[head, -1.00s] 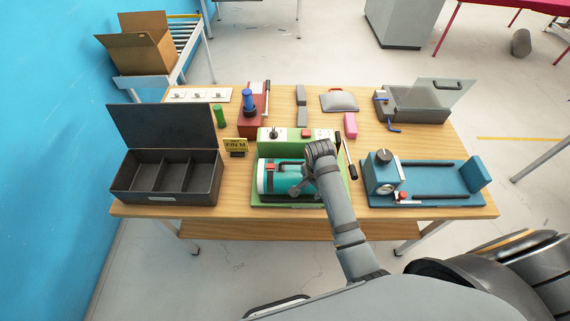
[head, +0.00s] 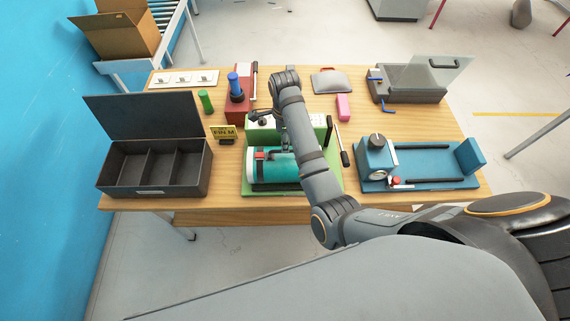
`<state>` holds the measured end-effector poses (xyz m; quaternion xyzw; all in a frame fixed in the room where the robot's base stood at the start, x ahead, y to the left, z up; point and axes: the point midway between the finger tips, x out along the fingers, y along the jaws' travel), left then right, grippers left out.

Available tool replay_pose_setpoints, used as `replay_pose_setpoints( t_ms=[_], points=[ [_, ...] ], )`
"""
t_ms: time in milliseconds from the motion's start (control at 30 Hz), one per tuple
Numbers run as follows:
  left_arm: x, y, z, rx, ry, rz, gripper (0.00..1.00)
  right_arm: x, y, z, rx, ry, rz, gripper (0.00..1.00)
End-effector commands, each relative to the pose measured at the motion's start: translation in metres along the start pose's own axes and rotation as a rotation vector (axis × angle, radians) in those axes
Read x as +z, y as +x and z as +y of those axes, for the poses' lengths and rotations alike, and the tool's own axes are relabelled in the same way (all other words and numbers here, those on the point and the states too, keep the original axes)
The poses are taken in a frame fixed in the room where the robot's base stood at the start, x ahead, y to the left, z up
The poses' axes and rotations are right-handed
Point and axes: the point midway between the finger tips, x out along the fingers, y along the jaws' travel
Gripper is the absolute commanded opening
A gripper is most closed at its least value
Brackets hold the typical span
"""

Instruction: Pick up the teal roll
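The teal roll (head: 275,172) lies on its side in a green station (head: 247,188) at the front middle of the table. A dark bar with a red piece (head: 260,154) runs along its upper back edge. My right arm reaches in from the lower right and crosses over the station. My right gripper (head: 285,141) is small and partly hidden by the arm, just behind the roll's top. Its fingers are not clear, and I cannot tell whether they touch the roll. My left gripper is not in view.
An open grey compartment box (head: 152,188) stands to the left, its lid up. A blue station (head: 430,180) stands to the right. Behind are a red stand (head: 238,108), a green cylinder (head: 206,101), a pink block (head: 343,107) and a grey lidded bin (head: 408,93).

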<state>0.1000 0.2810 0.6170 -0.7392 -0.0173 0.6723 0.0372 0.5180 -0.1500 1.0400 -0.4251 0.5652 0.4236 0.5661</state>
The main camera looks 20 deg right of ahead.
Motion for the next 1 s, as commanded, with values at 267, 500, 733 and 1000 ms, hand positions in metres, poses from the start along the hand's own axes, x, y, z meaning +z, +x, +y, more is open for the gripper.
replay_pose_setpoints(
  t_ms=[267,500,733,1000],
  points=[
    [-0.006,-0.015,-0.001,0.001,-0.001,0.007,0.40,0.000,0.013,0.004,0.005,-0.001,0.002,0.39],
    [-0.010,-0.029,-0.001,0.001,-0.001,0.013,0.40,0.001,0.052,0.008,0.002,-0.001,0.000,0.39],
    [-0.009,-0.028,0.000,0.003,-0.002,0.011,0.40,0.001,0.057,0.007,-0.001,-0.001,-0.001,0.39],
    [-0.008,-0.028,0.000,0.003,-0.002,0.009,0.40,0.001,0.057,0.007,-0.001,-0.001,-0.001,0.06]
  ],
)
